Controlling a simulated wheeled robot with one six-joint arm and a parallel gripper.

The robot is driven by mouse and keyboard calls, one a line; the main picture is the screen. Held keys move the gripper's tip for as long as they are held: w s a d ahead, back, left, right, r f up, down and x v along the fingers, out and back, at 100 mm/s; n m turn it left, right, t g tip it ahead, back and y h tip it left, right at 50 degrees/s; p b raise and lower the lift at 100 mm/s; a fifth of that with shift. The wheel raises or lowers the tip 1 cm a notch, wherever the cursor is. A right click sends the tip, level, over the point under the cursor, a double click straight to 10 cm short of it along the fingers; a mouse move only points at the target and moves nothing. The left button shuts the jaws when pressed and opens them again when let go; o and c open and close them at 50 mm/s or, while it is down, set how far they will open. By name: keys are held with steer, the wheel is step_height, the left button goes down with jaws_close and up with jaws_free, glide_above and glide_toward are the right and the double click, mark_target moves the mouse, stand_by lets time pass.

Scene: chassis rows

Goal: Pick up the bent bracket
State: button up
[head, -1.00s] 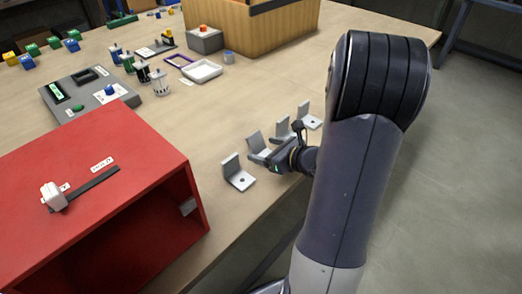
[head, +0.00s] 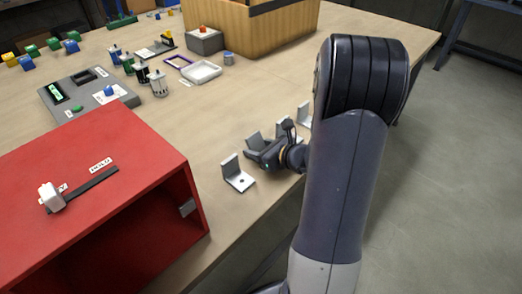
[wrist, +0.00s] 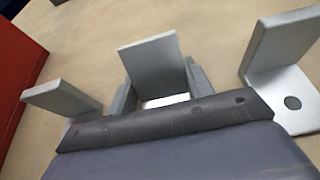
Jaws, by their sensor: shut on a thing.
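Several grey L-shaped brackets stand in a row near the table's right edge. My gripper (head: 262,158) is at the second bracket (head: 253,141) from the front. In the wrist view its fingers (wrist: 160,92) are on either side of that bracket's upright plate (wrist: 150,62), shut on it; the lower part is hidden. The nearest bracket (head: 238,174) shows at left in the wrist view (wrist: 62,97). The third bracket (head: 283,130) shows at right in the wrist view (wrist: 285,75), with a hole in its foot. I cannot tell clearly which bracket is the bent one.
A farther bracket (head: 304,114) is partly hidden by my arm. A red open-fronted box (head: 110,150) stands left of the row. A grey panel (head: 90,92), a white tray (head: 201,72) and a wooden bin (head: 250,35) stand farther back. The table centre is clear.

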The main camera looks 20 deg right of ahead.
steer(key=shift+c, duration=1.3)
